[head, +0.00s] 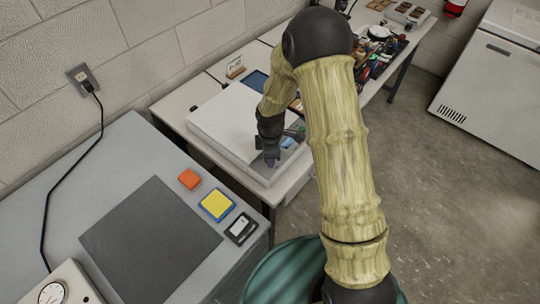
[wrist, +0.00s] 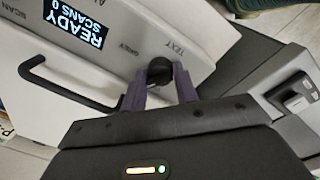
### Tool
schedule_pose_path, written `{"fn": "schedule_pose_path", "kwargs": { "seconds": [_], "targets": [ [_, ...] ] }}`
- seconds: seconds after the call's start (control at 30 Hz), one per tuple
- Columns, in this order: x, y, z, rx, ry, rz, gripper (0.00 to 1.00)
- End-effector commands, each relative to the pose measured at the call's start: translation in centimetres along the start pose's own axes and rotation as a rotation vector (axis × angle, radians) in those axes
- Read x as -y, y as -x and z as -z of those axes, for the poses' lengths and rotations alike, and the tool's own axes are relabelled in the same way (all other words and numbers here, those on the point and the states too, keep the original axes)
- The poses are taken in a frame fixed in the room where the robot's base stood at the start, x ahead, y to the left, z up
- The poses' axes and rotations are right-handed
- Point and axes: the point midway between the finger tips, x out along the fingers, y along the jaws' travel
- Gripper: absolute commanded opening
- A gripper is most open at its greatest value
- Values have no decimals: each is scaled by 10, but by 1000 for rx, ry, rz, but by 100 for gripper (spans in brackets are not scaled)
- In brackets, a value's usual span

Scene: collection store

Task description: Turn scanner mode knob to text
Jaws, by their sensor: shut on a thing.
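The scanner (head: 215,118) is a low pale box on the table against the wall. Its front panel (wrist: 120,45) fills the upper left of the wrist view, upside down. A lit display (wrist: 75,22) reads "READY SCANS 0". The black mode knob (wrist: 158,70) is near the labels "GREY" and "TEXT" (wrist: 174,47). My gripper (wrist: 160,86) is shut on the knob, one purple finger on each side. I cannot tell which label the knob points to. In the head view my gripper (head: 270,157) is at the scanner's front edge, and the knob is hidden.
A black bar handle (wrist: 65,92) sticks out from the panel close to the gripper. A grey bench (head: 110,170) at the front holds a dark mat, orange and yellow blocks, and a dial instrument (head: 55,291). Cluttered tables extend behind. The floor at right is clear.

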Motion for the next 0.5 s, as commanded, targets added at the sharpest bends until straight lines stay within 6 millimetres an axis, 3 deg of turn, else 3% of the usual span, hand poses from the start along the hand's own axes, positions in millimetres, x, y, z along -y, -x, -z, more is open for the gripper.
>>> {"fn": "schedule_pose_path", "kwargs": {
  "seconds": [0.5],
  "targets": [
    [0, 0, 1, 27, -488, 1, 7]
  ]
}}
